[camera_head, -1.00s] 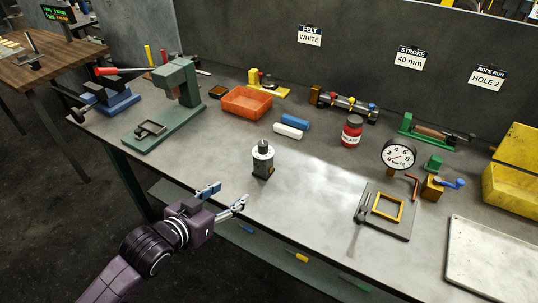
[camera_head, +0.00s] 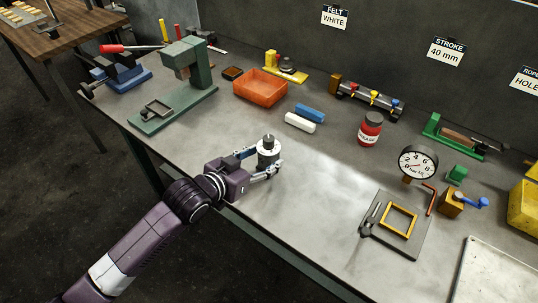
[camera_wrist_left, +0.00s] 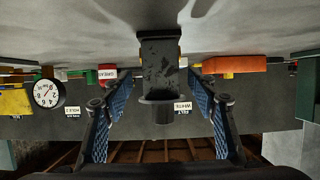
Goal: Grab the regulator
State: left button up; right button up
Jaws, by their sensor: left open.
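The regulator appears to be the small upright dark unit with a pale round collar and black knob (camera_head: 267,146) on the grey workbench (camera_head: 310,200). My left gripper (camera_head: 262,162) is open at the unit, with one finger on each side of it. In the left wrist view, which is upside down, the dark scuffed body (camera_wrist_left: 160,62) comes down between the blue-padded fingers (camera_wrist_left: 162,112). Gaps show on both sides, so the fingers do not appear to press on it. My right gripper is not in view.
An orange bin (camera_head: 260,88), white and blue blocks (camera_head: 300,123) and a red grease jar (camera_head: 370,130) stand behind. A green press (camera_head: 180,85) is at the left. A gauge (camera_head: 418,162) and a plate with a yellow frame (camera_head: 398,222) are at the right. Bench between is clear.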

aim_at(264, 157)
pick_arm(q)
jog(key=shift+x, duration=1.6)
grip_shut()
jog(key=shift+w+r, duration=0.1)
